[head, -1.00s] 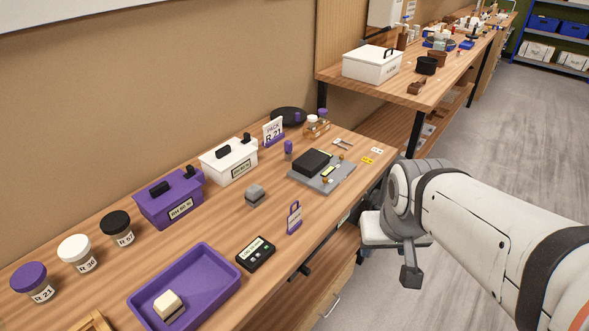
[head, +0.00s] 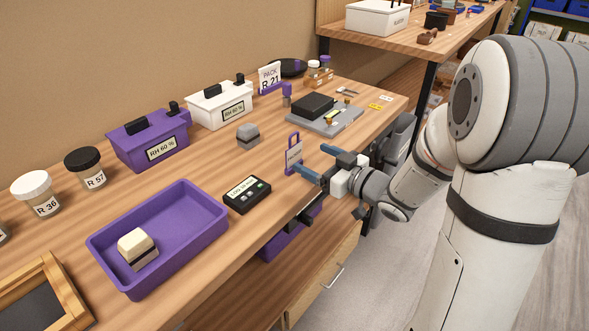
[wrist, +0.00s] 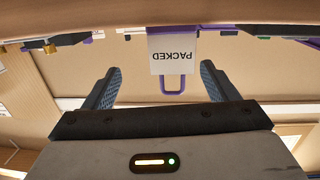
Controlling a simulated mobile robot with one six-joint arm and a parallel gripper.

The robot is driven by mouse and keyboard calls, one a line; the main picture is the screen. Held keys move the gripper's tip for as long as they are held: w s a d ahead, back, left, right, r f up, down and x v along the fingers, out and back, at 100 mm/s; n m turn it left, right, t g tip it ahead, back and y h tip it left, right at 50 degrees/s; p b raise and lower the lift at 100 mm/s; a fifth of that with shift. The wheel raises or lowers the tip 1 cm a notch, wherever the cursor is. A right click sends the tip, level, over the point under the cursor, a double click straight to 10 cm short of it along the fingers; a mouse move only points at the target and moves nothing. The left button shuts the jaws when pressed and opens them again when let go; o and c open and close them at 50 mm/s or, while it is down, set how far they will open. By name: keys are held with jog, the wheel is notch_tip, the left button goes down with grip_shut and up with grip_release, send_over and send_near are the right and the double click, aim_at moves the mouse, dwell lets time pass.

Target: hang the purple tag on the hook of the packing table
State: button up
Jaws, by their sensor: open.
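The purple tag (head: 293,154) stands upright near the front edge of the wooden table (head: 190,262). It has a pale face and a purple loop on top. In the wrist view the tag (wrist: 172,55) appears upside down and reads "PACKED". My gripper (head: 318,162) is open at the table's front edge, its blue fingers pointing at the tag. In the wrist view the tag lies between the lines of the two fingers (wrist: 160,82), beyond or level with their tips; nothing is held. A dark fitting (head: 300,218) sticks out from the front edge; I cannot tell whether it is the hook.
A black device with buttons (head: 247,194) and a purple tray (head: 107,256) holding a pale block lie left of the tag. A grey block (head: 248,134) is behind it, and a grey plate (head: 345,118) with a black box is behind right. A second table (head: 400,40) stands beyond.

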aim_at(295, 155)
jog(key=shift+s+a+f+y, duration=0.25)
jog(key=shift+f+y, duration=0.15)
jog(key=shift+a+n+g, duration=0.25)
jog(key=shift+n+g, duration=0.05)
jog(key=x, duration=0.2)
jog(key=b+x, duration=0.1)
jog(key=x, duration=0.4)
jog(key=shift+a+r, duration=0.2)
jog(key=shift+r, duration=0.05)
jog(key=c, duration=1.1)
